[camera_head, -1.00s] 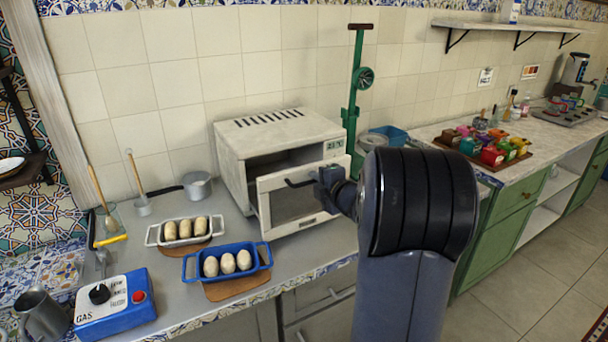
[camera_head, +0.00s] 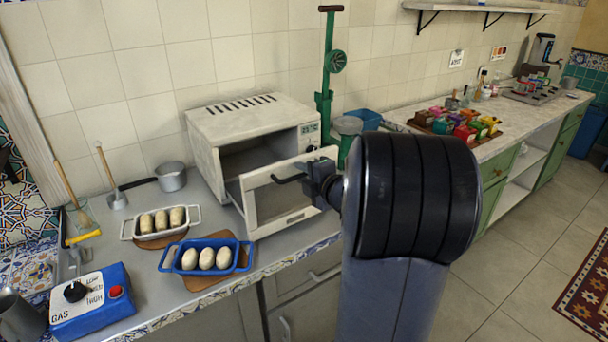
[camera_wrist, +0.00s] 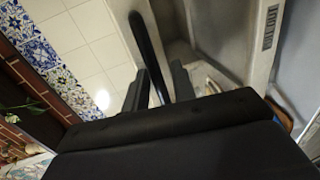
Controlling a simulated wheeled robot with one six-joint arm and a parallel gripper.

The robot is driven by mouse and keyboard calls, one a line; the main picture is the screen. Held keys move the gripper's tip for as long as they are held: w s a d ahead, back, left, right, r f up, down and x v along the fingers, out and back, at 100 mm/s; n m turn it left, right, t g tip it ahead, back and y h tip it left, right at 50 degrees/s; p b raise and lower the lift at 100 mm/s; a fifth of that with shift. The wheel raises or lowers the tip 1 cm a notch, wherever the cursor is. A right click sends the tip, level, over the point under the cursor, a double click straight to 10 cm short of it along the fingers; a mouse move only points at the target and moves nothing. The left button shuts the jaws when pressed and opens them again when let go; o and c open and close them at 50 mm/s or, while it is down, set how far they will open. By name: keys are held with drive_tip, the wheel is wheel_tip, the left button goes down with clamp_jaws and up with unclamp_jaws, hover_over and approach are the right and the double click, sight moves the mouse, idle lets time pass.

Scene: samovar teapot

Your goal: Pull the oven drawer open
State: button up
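The white oven (camera_head: 215,135) stands on the counter against the tiled wall. Its front panel (camera_head: 262,212), the task's drawer, stands out from the body, and the dark inside shows behind it. A black bar handle (camera_head: 288,179) is on the panel's front. My gripper (camera_head: 314,182) is at the handle's right part; my arm hides part of it. The pale panel (camera_wrist: 252,45) shows at the right.
In front of the oven are a blue dish (camera_head: 247,259) and a white dish (camera_head: 127,231), each with pale oval pieces. A blue control box (camera_head: 122,301) stands at the left front.

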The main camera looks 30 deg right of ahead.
drive_tip(key=v, duration=1)
drive_tip(key=shift+s, duration=0.4)
drive_tip(key=x, duration=1)
drive_tip(key=shift+w, duration=0.6)
drive_tip(key=shift+r, duration=0.2)
